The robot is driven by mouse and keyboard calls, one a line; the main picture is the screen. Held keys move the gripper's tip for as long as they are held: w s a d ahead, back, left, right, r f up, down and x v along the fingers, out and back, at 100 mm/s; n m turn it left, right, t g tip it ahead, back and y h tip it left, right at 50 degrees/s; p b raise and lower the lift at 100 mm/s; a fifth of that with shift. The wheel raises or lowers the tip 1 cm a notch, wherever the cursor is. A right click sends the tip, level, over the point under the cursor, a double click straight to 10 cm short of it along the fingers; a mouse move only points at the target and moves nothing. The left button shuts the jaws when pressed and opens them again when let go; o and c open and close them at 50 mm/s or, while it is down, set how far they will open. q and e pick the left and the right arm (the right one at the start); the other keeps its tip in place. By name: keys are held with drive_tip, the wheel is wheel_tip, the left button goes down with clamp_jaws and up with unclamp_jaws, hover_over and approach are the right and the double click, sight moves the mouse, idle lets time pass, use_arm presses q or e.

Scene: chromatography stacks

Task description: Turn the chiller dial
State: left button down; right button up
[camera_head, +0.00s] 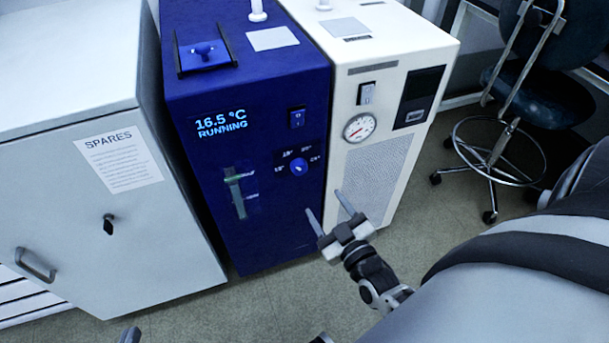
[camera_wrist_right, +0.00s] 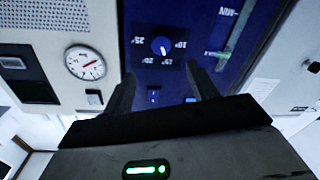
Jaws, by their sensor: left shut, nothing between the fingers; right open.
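The chiller (camera_head: 270,220) is a dark blue cabinet with a display (camera_head: 222,123) reading 16.5 °C RUNNING. Its round blue dial (camera_head: 299,168) is on the front, ringed by temperature marks. In the right wrist view the dial (camera_wrist_right: 162,46) appears upside down, its white mark seeming to point near 15. My right gripper (camera_head: 330,212) is open and empty, below and in front of the dial, not touching it. In the wrist view the dial lies beyond the gap between its fingers. Only a small part of my left gripper (camera_head: 130,335) shows at the bottom edge, shut and empty.
A cream unit (camera_head: 375,165) with a gauge (camera_head: 359,127) and switch (camera_head: 366,93) stands right of the chiller. A grey SPARES cabinet (camera_head: 95,215) stands left. The chiller's rocker switch (camera_head: 297,117) is above the dial. A stool (camera_head: 540,100) is at the right; floor in front is clear.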

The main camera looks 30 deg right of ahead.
sight(302, 170)
use_arm(q)
drive_tip(key=f, duration=0.1)
drive_tip(key=d+f+b, duration=0.1)
drive_tip(key=f, duration=0.1)
drive_tip(key=shift+w+f+g+b, duration=0.2)
drive_tip(key=shift+f+g+b, duration=0.05)
drive_tip(key=shift+g+b, duration=0.05)
use_arm(e)
drive_tip(key=w, duration=0.3)
drive_tip(key=w+d, duration=0.1)
drive_tip(key=w, duration=0.7)
drive_tip(key=shift+w+d, duration=0.1)
drive_tip(key=shift+d, duration=0.15)
use_arm(q)
drive_tip(key=shift+a, duration=0.1)
use_arm(e)
drive_tip(key=c, duration=1)
